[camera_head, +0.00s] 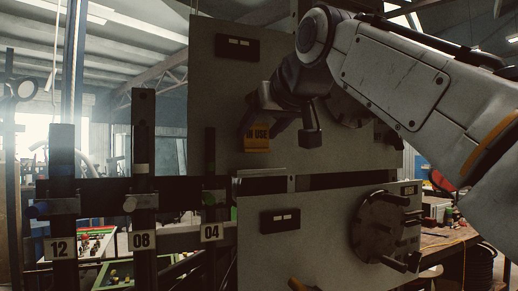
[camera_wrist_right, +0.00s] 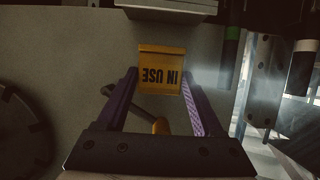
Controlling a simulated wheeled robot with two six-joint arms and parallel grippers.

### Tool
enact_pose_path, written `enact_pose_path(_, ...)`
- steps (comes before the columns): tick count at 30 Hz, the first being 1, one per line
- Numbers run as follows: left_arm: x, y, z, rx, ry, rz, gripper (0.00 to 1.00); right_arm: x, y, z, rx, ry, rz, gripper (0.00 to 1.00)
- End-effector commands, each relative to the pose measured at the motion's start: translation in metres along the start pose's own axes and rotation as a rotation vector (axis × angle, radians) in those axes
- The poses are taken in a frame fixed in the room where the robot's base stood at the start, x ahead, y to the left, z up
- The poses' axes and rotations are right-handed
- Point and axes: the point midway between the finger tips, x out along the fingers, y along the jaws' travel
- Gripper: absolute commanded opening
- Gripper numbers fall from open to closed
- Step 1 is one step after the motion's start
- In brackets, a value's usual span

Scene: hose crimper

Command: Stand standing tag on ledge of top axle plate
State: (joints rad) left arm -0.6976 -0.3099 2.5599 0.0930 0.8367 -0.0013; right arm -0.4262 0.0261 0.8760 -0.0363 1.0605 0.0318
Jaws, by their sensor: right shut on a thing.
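The standing tag (camera_head: 257,138) is a small yellow piece marked "IN USE". It is in front of the top axle plate (camera_head: 222,95), a large pale upright panel. My right gripper (camera_head: 266,112) is shut on the tag. In the right wrist view the tag (camera_wrist_right: 162,72) sits between the two purple fingers, its lettering upside down. A pale ledge-like strip (camera_head: 262,172) shows below the tag in the head view, apart from it. A pale block (camera_wrist_right: 166,8) shows beyond the tag in the wrist view. My left gripper is out of view.
A lower plate (camera_head: 255,255) carries a dark round hub (camera_head: 385,230) with protruding pins. Dark posts labelled 12 (camera_head: 59,246), 08 (camera_head: 141,240) and 04 (camera_head: 211,232) stand at left. A dark label block (camera_head: 238,47) is on the top plate. A workbench (camera_head: 445,245) is at right.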

Motion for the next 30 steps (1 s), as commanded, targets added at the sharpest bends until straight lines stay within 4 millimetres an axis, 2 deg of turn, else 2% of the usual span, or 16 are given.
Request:
enact_pose_path(12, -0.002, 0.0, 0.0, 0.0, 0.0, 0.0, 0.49, 0.012, 0.0, 0.031, 0.0, -0.001, -0.001, 0.0)
enact_pose_path(26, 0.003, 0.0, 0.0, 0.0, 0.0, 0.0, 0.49, 0.015, 0.0, 0.038, 0.0, -0.001, -0.001, 0.0)
enact_pose_path(27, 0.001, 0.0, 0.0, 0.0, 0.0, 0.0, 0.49, 0.014, 0.0, 0.037, 0.0, -0.001, -0.001, 0.8)
enact_pose_path(28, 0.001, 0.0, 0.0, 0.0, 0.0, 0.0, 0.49, 0.014, 0.0, 0.036, 0.0, -0.001, -0.001, 0.91)
enact_pose_path(29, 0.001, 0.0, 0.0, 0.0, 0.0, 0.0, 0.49, 0.014, 0.0, 0.036, 0.0, -0.001, -0.001, 0.98)
enact_pose_path(30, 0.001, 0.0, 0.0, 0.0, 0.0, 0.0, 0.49, 0.014, 0.0, 0.036, 0.0, -0.001, -0.001, 0.98)
